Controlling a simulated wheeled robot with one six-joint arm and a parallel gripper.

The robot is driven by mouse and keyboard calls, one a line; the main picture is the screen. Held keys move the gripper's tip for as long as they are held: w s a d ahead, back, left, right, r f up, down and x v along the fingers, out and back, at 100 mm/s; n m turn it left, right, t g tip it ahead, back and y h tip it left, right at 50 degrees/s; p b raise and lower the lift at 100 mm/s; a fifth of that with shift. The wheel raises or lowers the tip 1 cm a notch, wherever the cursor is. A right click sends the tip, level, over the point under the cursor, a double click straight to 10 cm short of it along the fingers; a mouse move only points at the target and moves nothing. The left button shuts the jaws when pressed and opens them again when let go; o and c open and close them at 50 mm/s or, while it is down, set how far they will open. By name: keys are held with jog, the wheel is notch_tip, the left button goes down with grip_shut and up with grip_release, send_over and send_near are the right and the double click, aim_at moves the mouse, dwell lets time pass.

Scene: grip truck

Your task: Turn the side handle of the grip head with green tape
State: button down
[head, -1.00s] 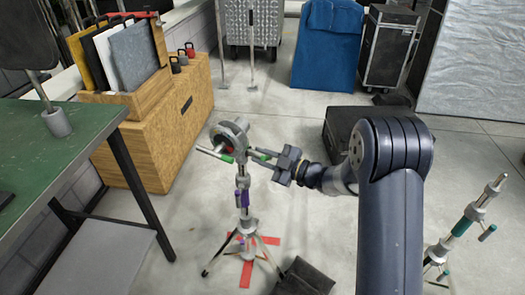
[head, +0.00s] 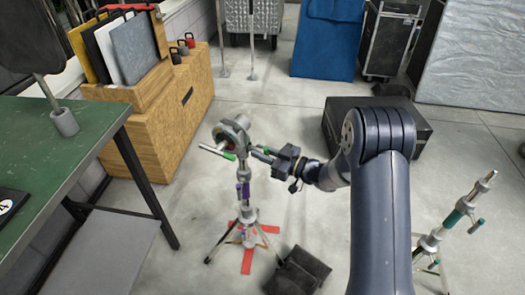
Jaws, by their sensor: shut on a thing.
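The grip head (head: 231,133) is a grey metal disc clamp on top of a light stand (head: 242,188) with purple bands. A metal bar with green tape (head: 228,156) sticks out at its lower left. A second green patch (head: 265,149) shows at the right side of the head, by my fingertips. My gripper (head: 261,154) reaches in from the right and is shut there on what looks like the side handle. The fingers hide most of that handle, so its angle is unclear. The stand is upright on its tripod legs.
Red tape (head: 247,260) marks the floor under the stand, with a dark bag (head: 297,272) beside it. A green-topped table (head: 60,150) and wooden cabinet (head: 160,110) are at left. A black case (head: 335,122) lies behind my arm. Another stand (head: 455,222) is at right.

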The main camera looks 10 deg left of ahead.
dwell(0.4)
jog(key=c, duration=1.3)
grip_release()
jog(key=shift+d, duration=0.15)
jog(key=v, duration=1)
jog(key=shift+d+p, duration=0.3)
jog(key=shift+p, duration=0.1)
jog(key=shift+s, duration=0.1)
jog(key=x, duration=1)
jog(key=shift+a+b, duration=0.35)
jog(key=shift+b, duration=0.05)
jog(key=shift+a, duration=0.15)
